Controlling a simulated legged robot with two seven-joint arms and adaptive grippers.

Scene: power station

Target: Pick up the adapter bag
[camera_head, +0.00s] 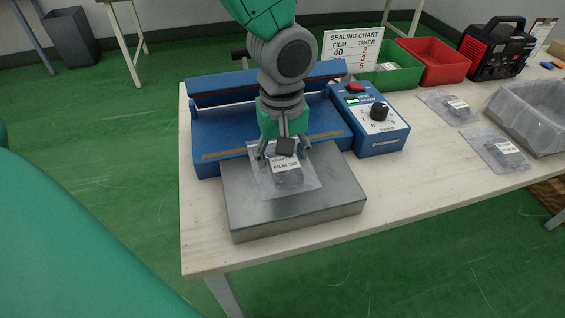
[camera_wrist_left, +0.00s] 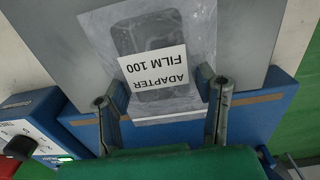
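The adapter bag (camera_head: 291,184) is a clear bag with a dark item inside. It lies on the grey metal platform (camera_head: 330,196) in front of the blue sealer (camera_head: 218,130). In the left wrist view the bag (camera_wrist_left: 150,37) shows a white label reading "ADAPTER FILM 100". My left gripper (camera_head: 284,151) is over the bag's end nearest the sealer, pointing down. In the left wrist view its two fingers (camera_wrist_left: 164,96) are spread apart, one near each side of that end. Whether they touch the bag I cannot tell. My right gripper is not in view.
The control box (camera_head: 377,124) stands right of the sealer. Two more bags (camera_head: 447,106) (camera_head: 494,148) lie beside a grey tray (camera_head: 522,124). Behind are a sealing chart (camera_head: 352,50), a green bin (camera_head: 398,72), a red bin (camera_head: 436,62) and a red-black machine (camera_head: 494,50). The table's front right is clear.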

